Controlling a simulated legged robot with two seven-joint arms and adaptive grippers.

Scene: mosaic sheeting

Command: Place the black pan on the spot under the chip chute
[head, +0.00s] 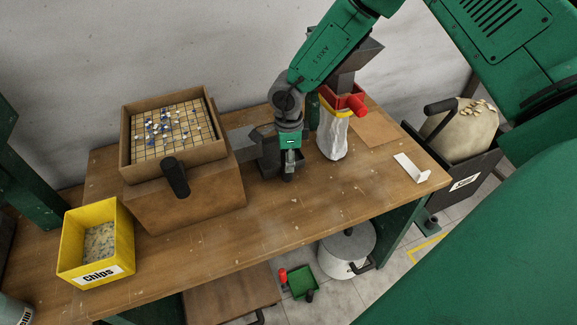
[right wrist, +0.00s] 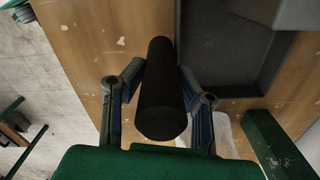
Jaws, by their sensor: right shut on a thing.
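The black pan (head: 268,168) is at the right side of the wooden box, low by the tabletop and partly hidden by my arm. The grey chip chute (head: 240,138) slopes out of the box, its lower end over the pan. In the right wrist view the chute (right wrist: 275,12) overlaps the dark pan (right wrist: 220,60). My right gripper (head: 289,172) is shut on the pan's black handle (right wrist: 163,95), its fingers on both sides. I cannot tell whether the pan touches the table. The spot under the chute is hidden. My left gripper is not in view.
The wooden box (head: 215,195) carries a gridded tray of chips and a black handle. A yellow chips bin (head: 70,245) stands left. A white bag (head: 333,140) hangs under a red-clamped hopper close to my right arm. A white bracket (head: 412,168) lies near the table's right edge.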

